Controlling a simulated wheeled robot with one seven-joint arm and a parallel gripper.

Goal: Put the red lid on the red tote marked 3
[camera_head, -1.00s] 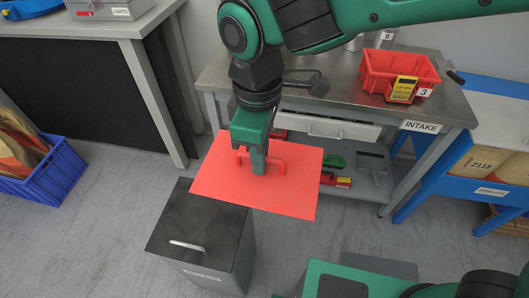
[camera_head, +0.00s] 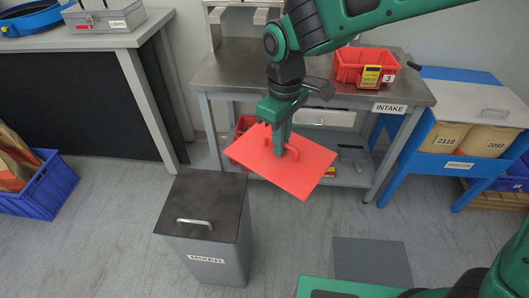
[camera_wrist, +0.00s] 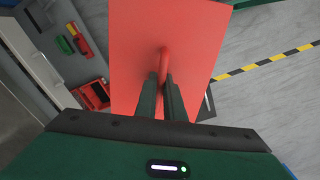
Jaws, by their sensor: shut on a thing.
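My gripper (camera_head: 281,152) is shut on the handle of the flat red lid (camera_head: 312,176). It holds the lid in the air in front of the intake table, above the floor. In the wrist view the lid (camera_wrist: 135,35) hangs below the fingers (camera_wrist: 164,98), with its red handle between them. The red tote marked 3 (camera_head: 350,72) stands on the right part of the intake table, with a yellow tag and a white "3" label on its front. It is open at the top. The lid is apart from the tote, lower and to its left in the head view.
The grey intake table (camera_head: 245,68) has free room left of the tote. A dark-topped bin marked MIXED (camera_head: 207,212) stands in front. A grey bench (camera_head: 85,38) is at left. A black-handled item lies beside the tote.

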